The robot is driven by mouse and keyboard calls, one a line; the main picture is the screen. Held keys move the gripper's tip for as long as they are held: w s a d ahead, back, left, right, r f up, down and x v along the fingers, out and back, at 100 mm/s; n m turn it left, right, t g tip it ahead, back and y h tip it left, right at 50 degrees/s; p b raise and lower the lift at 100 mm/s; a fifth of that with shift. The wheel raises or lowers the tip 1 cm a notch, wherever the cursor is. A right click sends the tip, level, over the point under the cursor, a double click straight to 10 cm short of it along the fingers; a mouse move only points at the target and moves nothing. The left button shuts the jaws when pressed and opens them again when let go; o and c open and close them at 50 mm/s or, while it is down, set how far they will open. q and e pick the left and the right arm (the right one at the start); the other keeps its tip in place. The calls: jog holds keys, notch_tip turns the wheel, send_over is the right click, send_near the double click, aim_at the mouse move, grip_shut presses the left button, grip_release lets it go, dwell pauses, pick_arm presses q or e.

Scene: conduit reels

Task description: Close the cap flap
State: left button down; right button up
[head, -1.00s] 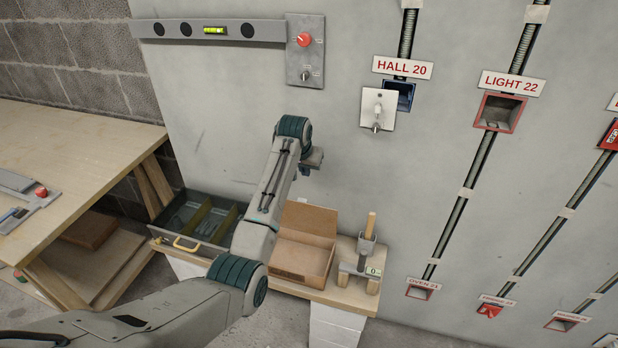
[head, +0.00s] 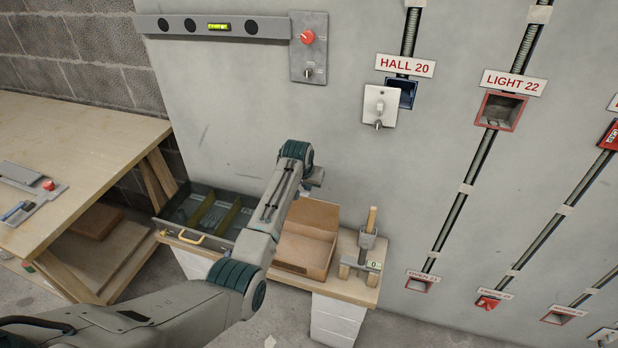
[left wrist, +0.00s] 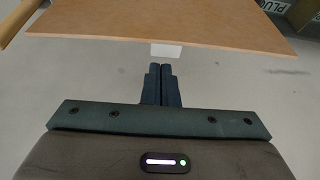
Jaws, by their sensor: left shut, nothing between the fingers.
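An open brown cardboard box (head: 300,252) stands on the low bench in the head view, its flap (head: 315,211) raised at the back by the wall. I take this to be the cap flap. My left arm crosses in front of the box's left side, and my left gripper (head: 314,178) is above the raised flap; its fingertips are hard to make out there. In the left wrist view, the left gripper (left wrist: 161,68) is shut and empty. A brown sheet (left wrist: 165,22), apparently the cardboard, spans the top just beyond the fingertips; I cannot tell whether they touch. My right gripper is out of view.
A grey divided drawer (head: 205,215) with a yellow handle lies left of the box. A stand with a wooden handle (head: 368,240) is at its right. A switch plate (head: 380,106) and conduits are on the wall. A wooden workbench (head: 70,150) fills the left.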

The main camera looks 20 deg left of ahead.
pick_arm(q)
jog(key=shift+s, duration=0.15)
dwell(0.3)
jog(key=shift+s+p, duration=0.3)
jog(key=shift+p, duration=0.2)
jog(key=shift+s+t, duration=0.15)
jog(key=shift+t, duration=0.15)
